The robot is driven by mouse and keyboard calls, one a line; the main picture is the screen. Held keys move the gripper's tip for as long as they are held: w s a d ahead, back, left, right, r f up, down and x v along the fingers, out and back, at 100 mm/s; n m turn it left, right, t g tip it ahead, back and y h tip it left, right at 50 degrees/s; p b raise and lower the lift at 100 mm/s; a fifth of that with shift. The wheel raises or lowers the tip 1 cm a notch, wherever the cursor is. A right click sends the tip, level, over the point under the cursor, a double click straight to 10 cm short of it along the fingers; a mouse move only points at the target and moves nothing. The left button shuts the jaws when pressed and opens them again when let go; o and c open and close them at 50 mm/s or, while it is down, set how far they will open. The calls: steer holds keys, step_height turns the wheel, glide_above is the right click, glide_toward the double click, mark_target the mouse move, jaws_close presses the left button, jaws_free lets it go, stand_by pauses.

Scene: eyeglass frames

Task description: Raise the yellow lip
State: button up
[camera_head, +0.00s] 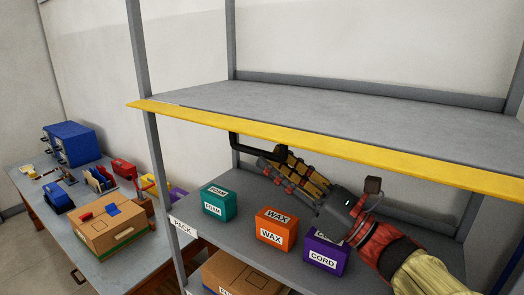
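The yellow lip (330,148) is a long strip along the front edge of the upper grey shelf (290,98). A black bent bar (252,148) hangs under the lip near its left part. My gripper (282,162) reaches in from the lower right, under the upper shelf and above the lower one. Its tip overlaps the right end of the black bar in the picture; I cannot tell whether they touch. The finger gap is not clear, so I cannot tell whether it is open or shut.
On the lower shelf (188,226) stand a teal box (218,203), an orange WAX box (276,230) and a purple CORD box (326,252), close under my arm. A cardboard box (235,275) is below. A workbench (60,235) with a carton (110,226) stands left.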

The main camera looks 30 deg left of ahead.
mark_target(260, 153)
steer(key=shift+x, duration=2.1)
steer(key=shift+s, duration=0.1)
steer(key=shift+c, duration=0.2)
steer(key=c, duration=0.7)
jaws_close()
